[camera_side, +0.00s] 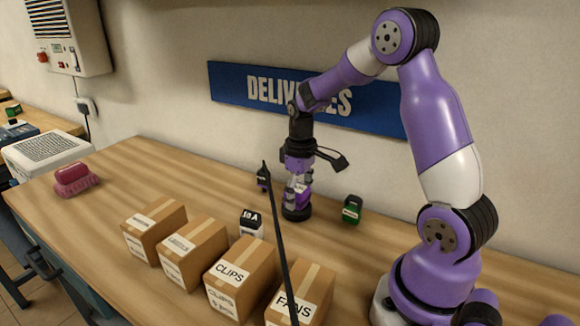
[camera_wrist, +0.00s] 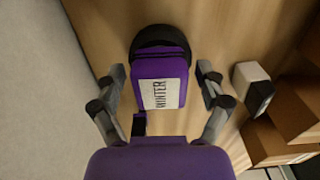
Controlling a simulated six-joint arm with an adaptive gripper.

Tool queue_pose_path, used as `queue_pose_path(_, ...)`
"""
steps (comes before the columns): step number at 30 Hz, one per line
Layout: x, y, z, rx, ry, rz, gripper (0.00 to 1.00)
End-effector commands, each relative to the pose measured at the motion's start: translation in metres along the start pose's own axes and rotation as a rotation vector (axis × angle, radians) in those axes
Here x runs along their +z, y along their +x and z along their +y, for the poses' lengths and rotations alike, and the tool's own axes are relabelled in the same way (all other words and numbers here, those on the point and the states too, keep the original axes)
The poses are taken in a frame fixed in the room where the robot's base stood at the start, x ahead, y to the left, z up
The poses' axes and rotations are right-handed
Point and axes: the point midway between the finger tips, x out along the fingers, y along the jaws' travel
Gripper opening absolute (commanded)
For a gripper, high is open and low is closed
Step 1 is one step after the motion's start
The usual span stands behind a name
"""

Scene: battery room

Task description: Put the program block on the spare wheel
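The program block, a purple block with a white label reading WINTER (camera_wrist: 160,92), is between the fingers of my gripper (camera_wrist: 161,72). In the wrist view, narrow gaps show between the block and the fingers on both sides, so my gripper looks open around it. The spare wheel, a black round thing (camera_wrist: 160,33), shows just beyond and under the block. In the side view, the wheel (camera_side: 297,214) lies on the table directly below my gripper (camera_side: 298,190). The block appears to rest on the wheel, but the contact itself is hidden.
A white block with a black top marked 10A (camera_side: 251,222) stands left of the wheel, a green block (camera_side: 352,209) right, a small dark block (camera_side: 263,178) behind left. Several cardboard boxes (camera_side: 240,278) line the front. A thin dark pole (camera_side: 280,240) crosses the side view.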

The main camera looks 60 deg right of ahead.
Motion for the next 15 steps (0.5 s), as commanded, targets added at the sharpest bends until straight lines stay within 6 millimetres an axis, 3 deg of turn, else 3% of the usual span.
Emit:
queue_pose_path(10, 0.000, -0.003, 0.000, 0.000, 0.000, 0.001, 0.87)
queue_pose_path(15, -0.001, -0.026, 0.001, 0.003, 0.000, 0.006, 0.87)
